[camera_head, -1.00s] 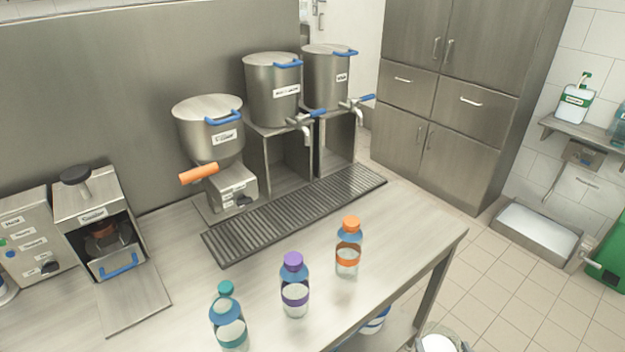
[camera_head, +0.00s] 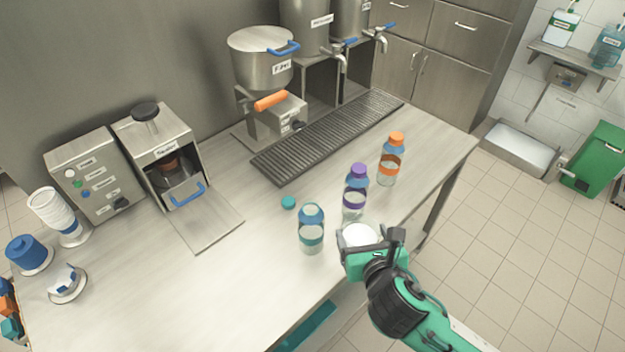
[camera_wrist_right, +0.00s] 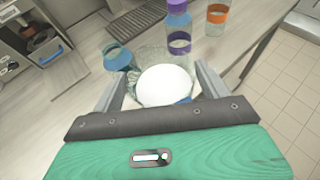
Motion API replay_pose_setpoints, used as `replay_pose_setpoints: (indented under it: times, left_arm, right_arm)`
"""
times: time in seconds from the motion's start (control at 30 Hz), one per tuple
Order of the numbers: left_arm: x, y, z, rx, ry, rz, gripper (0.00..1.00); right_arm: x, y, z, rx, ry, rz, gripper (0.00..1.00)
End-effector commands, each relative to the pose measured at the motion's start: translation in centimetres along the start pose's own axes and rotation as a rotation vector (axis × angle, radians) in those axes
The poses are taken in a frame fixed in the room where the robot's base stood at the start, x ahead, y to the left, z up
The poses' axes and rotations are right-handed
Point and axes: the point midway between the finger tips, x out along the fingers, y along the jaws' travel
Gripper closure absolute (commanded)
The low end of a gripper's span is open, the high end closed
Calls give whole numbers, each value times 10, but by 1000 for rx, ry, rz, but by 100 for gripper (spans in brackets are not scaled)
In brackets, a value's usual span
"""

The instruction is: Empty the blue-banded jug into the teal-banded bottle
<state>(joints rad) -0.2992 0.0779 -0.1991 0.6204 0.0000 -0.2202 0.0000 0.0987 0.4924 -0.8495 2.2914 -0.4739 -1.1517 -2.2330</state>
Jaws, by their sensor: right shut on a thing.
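The teal-banded bottle (camera_head: 311,236) stands upright and uncapped on the counter; its top also shows in the right wrist view (camera_wrist_right: 117,58). A teal cap (camera_head: 288,202) lies on the counter behind it. My right gripper (camera_head: 372,243) is shut on the blue-banded jug (camera_head: 358,235) at the counter's front edge, right of the bottle. The jug shows a round white top (camera_wrist_right: 166,85) between my fingers in the right wrist view, with a bit of blue beside it. Most of its body is hidden by my gripper. My left gripper is not in view.
A purple-capped bottle (camera_head: 355,192) stands close behind the jug, and an orange-capped bottle (camera_head: 392,160) farther right. A drip grate (camera_head: 325,140) and dispensers lie behind. Cups (camera_head: 55,215) stand at the left. The counter left of the teal-banded bottle is clear.

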Motion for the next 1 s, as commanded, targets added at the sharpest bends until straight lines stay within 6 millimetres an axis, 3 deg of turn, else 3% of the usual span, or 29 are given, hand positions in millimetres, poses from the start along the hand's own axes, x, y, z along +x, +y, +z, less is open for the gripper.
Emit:
replay_pose_setpoints:
  times: [0.03, 0.1, 0.5, 0.7, 1.0]
  left_arm:
    - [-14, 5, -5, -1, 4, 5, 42]
    - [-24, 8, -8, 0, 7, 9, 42]
    - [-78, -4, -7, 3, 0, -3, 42]
    - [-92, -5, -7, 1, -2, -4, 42]
    - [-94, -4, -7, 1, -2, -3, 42]
  right_arm:
    - [-4, 11, 23, -8, -9, 19, 81]
    - [-7, 25, 38, -18, -9, 44, 81]
    - [-31, 87, 113, -73, -7, 168, 81]
    - [-38, 100, 128, -84, -4, 199, 81]
    - [-40, 103, 130, -85, -1, 210, 81]
